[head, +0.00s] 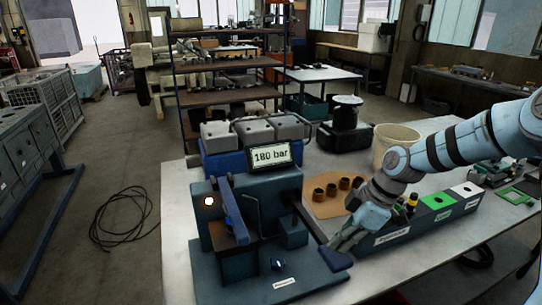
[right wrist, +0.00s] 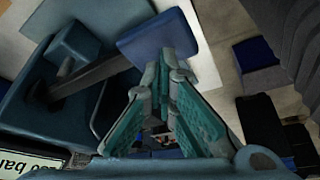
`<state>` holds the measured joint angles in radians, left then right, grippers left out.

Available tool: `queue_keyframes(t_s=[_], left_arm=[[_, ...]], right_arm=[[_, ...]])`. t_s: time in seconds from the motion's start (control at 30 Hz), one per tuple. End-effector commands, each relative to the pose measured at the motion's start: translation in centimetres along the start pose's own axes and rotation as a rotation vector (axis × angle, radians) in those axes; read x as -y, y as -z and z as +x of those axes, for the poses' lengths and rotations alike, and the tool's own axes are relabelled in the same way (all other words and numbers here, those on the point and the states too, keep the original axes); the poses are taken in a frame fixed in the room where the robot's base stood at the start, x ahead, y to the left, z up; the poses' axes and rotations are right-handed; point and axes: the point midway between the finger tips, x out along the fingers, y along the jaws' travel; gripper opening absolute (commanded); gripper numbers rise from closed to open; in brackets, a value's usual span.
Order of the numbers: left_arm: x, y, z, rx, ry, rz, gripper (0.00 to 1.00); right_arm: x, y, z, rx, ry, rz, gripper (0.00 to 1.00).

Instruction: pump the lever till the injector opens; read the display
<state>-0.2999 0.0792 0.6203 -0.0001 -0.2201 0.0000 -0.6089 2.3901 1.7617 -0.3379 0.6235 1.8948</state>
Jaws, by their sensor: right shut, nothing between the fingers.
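The test stand (head: 262,220) is a dark teal pump block on a base plate on the table. Its display (head: 269,156) reads "180 bar". A lamp (head: 208,201) on its front glows pale orange. A dark lever (head: 307,217) slopes down to the right, ending in a flat blue pad (head: 334,259). The pad also shows in the right wrist view (right wrist: 155,38). My right gripper (head: 338,243) is shut and empty, its fingertips just at the pad; I cannot tell whether they touch. A blue upright part (head: 234,215), perhaps the injector, stands at the block's left. My left gripper is out of view.
A long dark bin (head: 385,238) with green and white sections lies right of the stand, under my right arm. Several brown rings sit on a tan mat (head: 325,207) behind. A beige bucket (head: 396,142) stands further back.

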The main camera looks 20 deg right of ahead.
Motion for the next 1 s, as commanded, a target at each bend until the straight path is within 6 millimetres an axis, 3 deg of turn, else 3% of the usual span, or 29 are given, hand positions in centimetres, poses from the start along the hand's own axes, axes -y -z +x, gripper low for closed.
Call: queue_keyframes(t_s=[0.57,1.0], left_arm=[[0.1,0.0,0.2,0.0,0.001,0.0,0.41],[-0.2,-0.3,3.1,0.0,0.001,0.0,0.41]], right_arm=[[0.0,-0.1,0.2,0.0,0.0,0.0,0.0],[-0.2,-1.2,3.1,0.0,0.0,-0.001,0.0]])
